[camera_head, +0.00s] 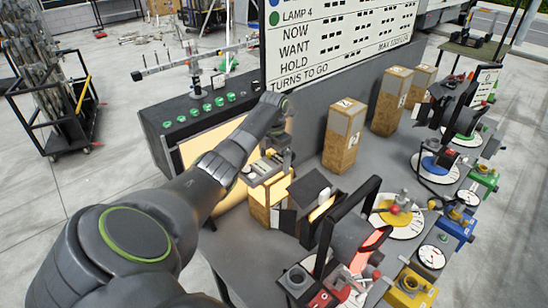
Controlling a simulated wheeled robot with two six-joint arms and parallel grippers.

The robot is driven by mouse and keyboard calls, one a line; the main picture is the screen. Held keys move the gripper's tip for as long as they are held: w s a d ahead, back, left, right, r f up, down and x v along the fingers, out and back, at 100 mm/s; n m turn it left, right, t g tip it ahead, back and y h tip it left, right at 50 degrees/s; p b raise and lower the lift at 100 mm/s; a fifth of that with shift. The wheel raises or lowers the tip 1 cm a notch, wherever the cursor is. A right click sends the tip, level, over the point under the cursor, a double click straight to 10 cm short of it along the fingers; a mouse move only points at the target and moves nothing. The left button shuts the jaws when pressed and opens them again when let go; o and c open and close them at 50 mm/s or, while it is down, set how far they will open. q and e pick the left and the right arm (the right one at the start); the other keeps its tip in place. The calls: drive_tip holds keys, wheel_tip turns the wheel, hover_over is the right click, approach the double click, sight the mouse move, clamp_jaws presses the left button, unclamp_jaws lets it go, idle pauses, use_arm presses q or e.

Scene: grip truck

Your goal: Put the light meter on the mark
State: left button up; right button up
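My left arm comes in from the lower left, and its gripper (264,170) is over the grey bench (330,168), just above a lit wooden block (262,202). The fingers are small and partly hidden by the wrist, so I cannot tell whether they are open or hold something. I cannot pick out the light meter for certain. I cannot make out the mark either; it may be hidden behind my arm or too small to see. My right gripper is not in view.
A white board (345,35) stands behind the bench. Several wooden blocks (344,136) stand in a row. Black-framed lamps (345,235), round dials (396,217) and coloured units (455,228) crowd the right side. A black console (208,108) with green buttons is at the back left.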

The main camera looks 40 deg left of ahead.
sight(274, 160)
use_arm(q)
drive_tip(key=shift+r, duration=0.15)
drive_tip(key=shift+r, duration=0.25)
wheel_tip(274, 160, up, 12)
drive_tip(key=shift+f, duration=0.2)
drive_tip(key=shift+f, duration=0.1)
idle(0.5)
